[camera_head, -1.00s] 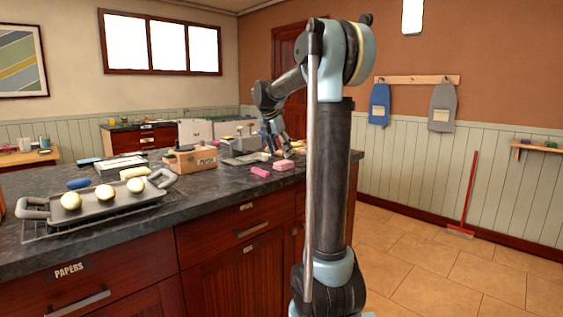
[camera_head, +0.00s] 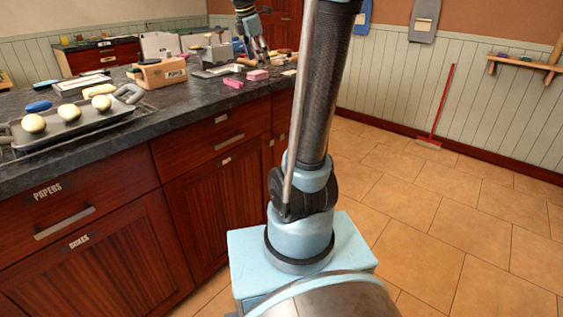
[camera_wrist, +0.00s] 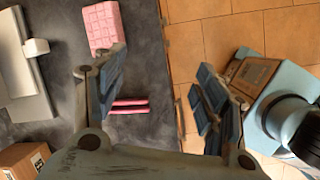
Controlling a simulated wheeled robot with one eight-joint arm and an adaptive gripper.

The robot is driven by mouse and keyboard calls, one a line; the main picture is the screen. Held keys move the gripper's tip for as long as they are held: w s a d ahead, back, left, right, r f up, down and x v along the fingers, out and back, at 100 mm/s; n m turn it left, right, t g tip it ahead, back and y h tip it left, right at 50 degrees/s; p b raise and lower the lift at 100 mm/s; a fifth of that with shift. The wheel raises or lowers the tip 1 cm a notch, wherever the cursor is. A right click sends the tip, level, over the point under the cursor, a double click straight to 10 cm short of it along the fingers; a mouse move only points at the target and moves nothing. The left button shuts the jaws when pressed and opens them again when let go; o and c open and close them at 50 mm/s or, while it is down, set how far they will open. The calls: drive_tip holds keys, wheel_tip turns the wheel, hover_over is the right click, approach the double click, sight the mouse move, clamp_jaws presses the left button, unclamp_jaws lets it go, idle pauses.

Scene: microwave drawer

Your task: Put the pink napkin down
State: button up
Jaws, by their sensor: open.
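Two pink things lie on the dark counter. One is a block-like pink piece (camera_head: 257,75) with a grid pattern, seen at the top of the wrist view (camera_wrist: 103,25). The other is a slim pink piece (camera_head: 233,83) that shows as two narrow strips in the wrist view (camera_wrist: 130,107). I cannot tell for sure which is the napkin. My gripper (camera_wrist: 158,85) is open and empty, with its fingers wide apart above the counter's edge. The strips lie between the fingers in that view, nearer the left finger, which partly hides the gridded piece.
The counter (camera_head: 190,105) also holds a wooden box (camera_head: 160,75), a grey tray (camera_head: 75,120) with pale rounded items, and several small things near my gripper. Drawers front it. Open tiled floor (camera_head: 420,220) lies to the right, with a red broom (camera_head: 442,105) at the wall.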

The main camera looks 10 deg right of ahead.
drive_tip(key=s+f+m+y, duration=0.1)
drive_tip(key=s+f+m, duration=0.9)
drive_tip(key=s+f, duration=0.3)
drive_tip(key=s+d+f+m+y, duration=0.1)
drive_tip(key=s+f+m, duration=0.9)
drive_tip(key=s+f, duration=0.4)
drive_tip(key=s, duration=0.5)
drive_tip(key=shift+s+d+y, duration=0.15)
drive_tip(key=shift+d+y, duration=0.05)
drive_tip(key=shift+y, duration=0.2)
drive_tip(key=shift+f, duration=0.1)
drive_tip(key=shift+w+f, duration=0.2)
drive_tip(key=shift+w, duration=0.3)
